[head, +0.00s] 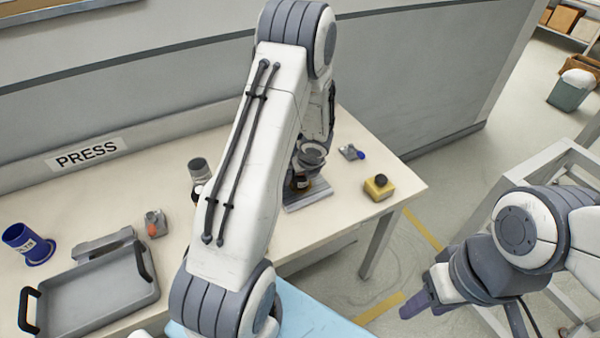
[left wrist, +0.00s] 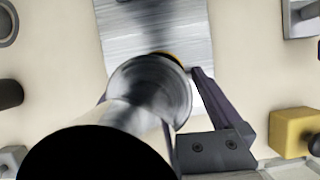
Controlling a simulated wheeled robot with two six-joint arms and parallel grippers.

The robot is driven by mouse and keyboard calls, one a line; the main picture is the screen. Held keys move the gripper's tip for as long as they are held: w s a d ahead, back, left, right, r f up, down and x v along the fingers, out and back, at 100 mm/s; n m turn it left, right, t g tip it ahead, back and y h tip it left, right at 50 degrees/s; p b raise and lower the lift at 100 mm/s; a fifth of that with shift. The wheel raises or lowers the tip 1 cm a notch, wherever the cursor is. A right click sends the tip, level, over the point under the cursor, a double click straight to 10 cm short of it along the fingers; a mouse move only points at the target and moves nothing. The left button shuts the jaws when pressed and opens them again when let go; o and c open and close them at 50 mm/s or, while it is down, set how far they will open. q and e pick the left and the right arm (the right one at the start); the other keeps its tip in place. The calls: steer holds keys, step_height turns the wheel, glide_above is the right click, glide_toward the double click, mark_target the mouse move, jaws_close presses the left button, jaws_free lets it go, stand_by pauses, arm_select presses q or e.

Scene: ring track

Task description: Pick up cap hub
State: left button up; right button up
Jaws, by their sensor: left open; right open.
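I cannot tell for sure which thing is the cap hub. A small dark part with an amber rim (head: 299,184) stands on a metal plate (head: 318,194), partly hidden by my left arm. In the left wrist view, a bit of the amber rim (left wrist: 168,57) shows behind a grey round flange on a large cylinder (left wrist: 150,90), over the metal plate (left wrist: 190,25). My left gripper (left wrist: 150,82) is open around the flange; whether it touches is hidden. My right gripper (head: 416,304) is open, well off the bench over the floor.
A yellow block with a black knob (head: 379,187) and a small metal part with a blue tip (head: 351,153) lie to the right. A grey tray (head: 95,290), a blue cup (head: 27,243) and an orange-tipped part (head: 155,224) are left. A grey-topped cylinder (head: 198,168) stands behind my arm.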

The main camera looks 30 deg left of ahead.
arm_select(q)
steer(key=shift+w+a+f, duration=0.1)
steer(key=shift+f, duration=0.55)
steer(key=c, duration=1.5)
steer(key=shift+r, duration=0.1)
jaws_close()
steer(key=shift+r, duration=0.1)
